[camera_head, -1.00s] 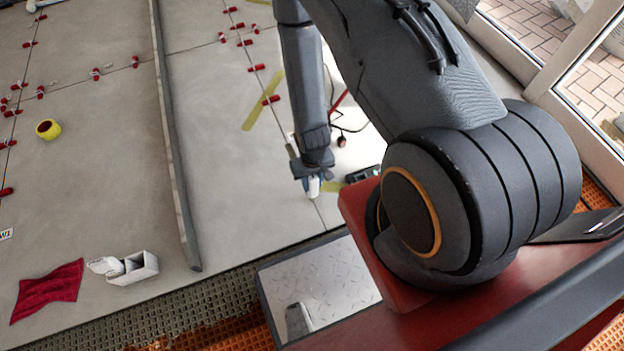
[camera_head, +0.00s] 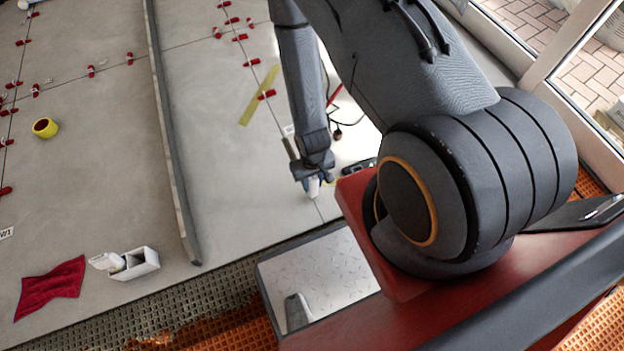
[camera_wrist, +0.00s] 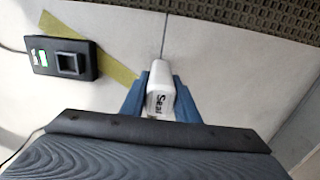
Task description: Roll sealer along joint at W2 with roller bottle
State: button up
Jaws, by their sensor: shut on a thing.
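My gripper (camera_head: 311,183) is shut on the roller bottle (camera_wrist: 160,88), a white bottle with dark "Seal" lettering between the blue fingers in the wrist view. In the head view the bottle (camera_head: 313,191) shows as a small white shape below the fingers. It is low over the grey tiles, at a thin tile joint (camera_wrist: 165,35) that runs away from the bottle's end in the wrist view. I cannot tell whether the bottle touches the floor. A white label (camera_head: 289,130) lies beside the same joint line; its text is unreadable.
A black device with a green light (camera_wrist: 62,60) lies beside an olive strip (camera_wrist: 95,48). A long grey bar (camera_head: 172,130) crosses the tiles.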

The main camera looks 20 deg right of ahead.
jog(key=shift+s+f, duration=0.1)
jog(key=shift+s, duration=0.25)
jog(key=shift+s+p, duration=0.5)
jog(key=shift+s, duration=0.7)
jog(key=shift+s+p, duration=0.5)
jog(key=shift+s, duration=0.2)
